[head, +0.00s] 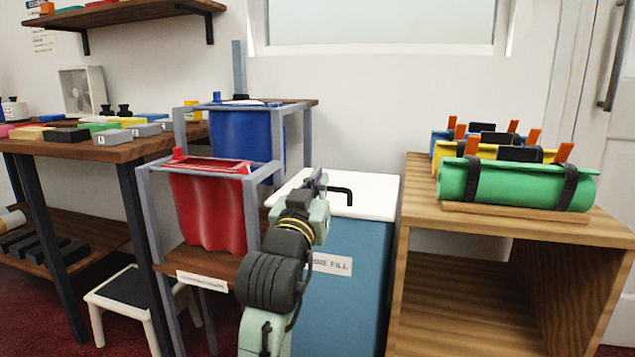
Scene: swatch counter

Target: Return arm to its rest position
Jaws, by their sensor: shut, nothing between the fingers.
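My arm rises from the bottom middle of the head view, and my gripper (314,184) is at its upper end, seen from behind. It is shut and empty. It appears in front of the white top of a blue cabinet (345,285), near a black curved handle or spout (342,192). I cannot tell whether it touches anything.
Left of my arm, a red bag (208,210) and a blue bag (240,140) hang in grey frames. A dark-topped table (90,150) holds several swatch blocks. A white stool (130,297) stands below. At right, a wooden bench (520,228) bears green (500,186), yellow and blue rolls.

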